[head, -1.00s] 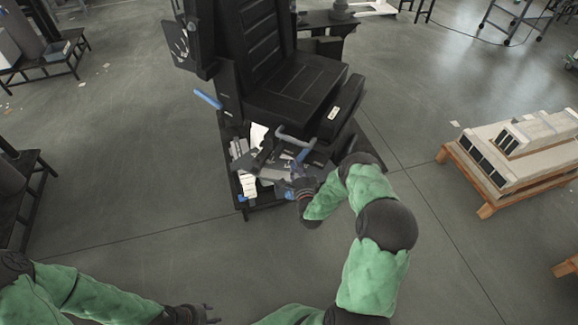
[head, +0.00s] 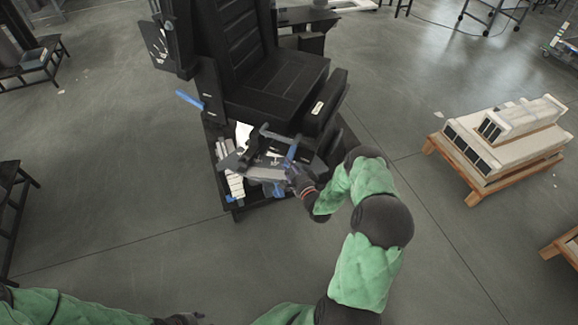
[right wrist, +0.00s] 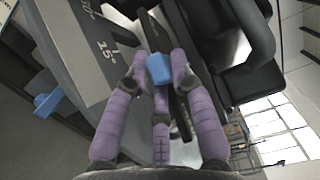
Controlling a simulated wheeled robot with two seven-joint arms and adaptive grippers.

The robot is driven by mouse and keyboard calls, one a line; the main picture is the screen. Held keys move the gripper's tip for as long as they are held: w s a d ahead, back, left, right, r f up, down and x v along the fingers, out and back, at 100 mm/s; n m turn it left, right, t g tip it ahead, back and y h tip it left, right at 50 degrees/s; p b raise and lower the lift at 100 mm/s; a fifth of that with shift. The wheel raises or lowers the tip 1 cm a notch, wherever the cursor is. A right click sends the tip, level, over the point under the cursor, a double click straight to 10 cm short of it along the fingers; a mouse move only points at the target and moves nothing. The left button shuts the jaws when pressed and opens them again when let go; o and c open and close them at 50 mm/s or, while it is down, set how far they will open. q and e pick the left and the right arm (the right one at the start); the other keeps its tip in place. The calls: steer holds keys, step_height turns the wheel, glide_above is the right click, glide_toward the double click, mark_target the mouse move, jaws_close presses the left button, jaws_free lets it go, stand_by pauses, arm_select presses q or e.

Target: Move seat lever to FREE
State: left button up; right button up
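A black seat (head: 275,85) stands on a dark base platform. A blue lever (head: 291,151) slants at the front of the seat's base, beside grey bars and panels. My right gripper (head: 297,176) is at its lower end. In the right wrist view a blue tip (right wrist: 159,69) sits between the fingertips of my right gripper (right wrist: 159,78). The fingers are drawn part-way in around it; whether they grip it is unclear. A second blue handle (head: 189,99) sticks out left of the seat. No FREE marking is readable. My left gripper (head: 186,320) is mostly cut off at the bottom edge.
A panel with printed numbers (right wrist: 95,45) lies beside the fingers in the wrist view, with another blue piece (right wrist: 47,103) at the left. A wooden pallet (head: 475,178) with pale blocks stands at the right.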

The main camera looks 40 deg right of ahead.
steer(key=shift+o, duration=0.5)
steer(key=s+a, duration=0.2)
steer(key=s, duration=0.9)
steer(key=shift+s, duration=0.4)
steer(key=shift+a+f, duration=0.1)
steer(key=w+a+f+n+g+y+p, duration=0.1)
steer(key=a+f+n+g+y, duration=0.3)
steer(key=a, duration=0.5)
steer(key=w+a+f+n+g+y, duration=0.1)
steer(key=a+f+n+g, duration=0.4)
steer(key=a, duration=0.5)
steer(key=s+a+n+g+y+p, duration=0.1)
steer(key=s+a+n+g+y, duration=0.1)
steer(key=s+a+n+g, duration=0.6)
steer(key=s+a+r, duration=0.1)
steer(key=s+a, duration=0.4)
steer(key=s, duration=0.3)
steer(key=shift+s+a+n, duration=0.3)
steer(key=shift+a, duration=0.1)
